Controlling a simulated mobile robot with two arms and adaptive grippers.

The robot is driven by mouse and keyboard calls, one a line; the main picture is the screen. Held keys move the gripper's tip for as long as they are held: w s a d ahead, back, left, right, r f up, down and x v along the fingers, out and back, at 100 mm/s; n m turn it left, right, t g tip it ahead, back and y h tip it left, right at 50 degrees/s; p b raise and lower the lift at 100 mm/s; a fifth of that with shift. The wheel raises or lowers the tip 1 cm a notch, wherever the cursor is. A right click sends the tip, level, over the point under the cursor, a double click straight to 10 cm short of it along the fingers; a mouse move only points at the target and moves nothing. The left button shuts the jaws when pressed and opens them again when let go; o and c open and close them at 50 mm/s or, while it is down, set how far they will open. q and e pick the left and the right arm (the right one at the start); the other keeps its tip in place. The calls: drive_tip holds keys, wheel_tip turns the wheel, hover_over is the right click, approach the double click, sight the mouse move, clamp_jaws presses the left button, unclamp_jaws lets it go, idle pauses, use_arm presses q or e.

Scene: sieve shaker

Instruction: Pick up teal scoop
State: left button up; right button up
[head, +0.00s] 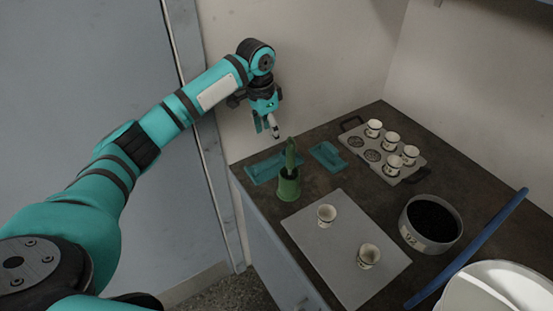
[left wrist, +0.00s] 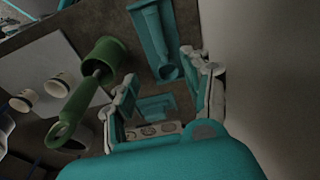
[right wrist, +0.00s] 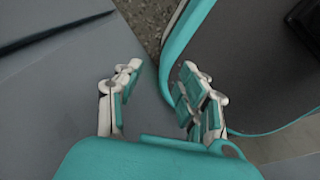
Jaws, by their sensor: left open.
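A long teal piece (head: 262,170), which looks like the teal scoop, lies on the dark bench near its back left edge. In the left wrist view it shows as a long trough (left wrist: 155,38) beyond the fingers. A shorter teal piece (head: 328,156) lies to its right, seen between the fingers in the left wrist view (left wrist: 155,107). Which one is the scoop is not fully certain. My left gripper (head: 269,128) is open and empty, above the bench's back left, pointing down. My right gripper (right wrist: 160,73) is open and empty, away from the bench top.
A green cup (head: 288,190) with a green-handled tool (head: 290,157) stands just in front of the long teal piece. A grey mat (head: 335,252) with two white cups, a tray (head: 412,172) of cups, a dark-filled sieve (head: 432,220) and a blue bar (head: 470,245) occupy the bench.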

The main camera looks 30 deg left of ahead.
use_arm(q)
hover_over(273, 159)
drive_tip(key=s, duration=0.1)
wheel_tip(273, 159, down, 6)
drive_tip(key=shift+r, duration=0.2)
wheel_tip(273, 159, down, 2)
drive_tip(key=shift+w, duration=0.15)
drive_tip(key=shift+f+p, duration=0.35)
drive_tip(key=shift+p, duration=0.05)
drive_tip(key=f, duration=0.3)
drive_tip(key=shift+w+d+f, duration=0.1)
drive_tip(key=shift+w+f, duration=0.2)
drive_tip(key=shift+f, duration=0.3)
clamp_jaws()
use_arm(e)
drive_tip(key=shift+r, duration=0.7)
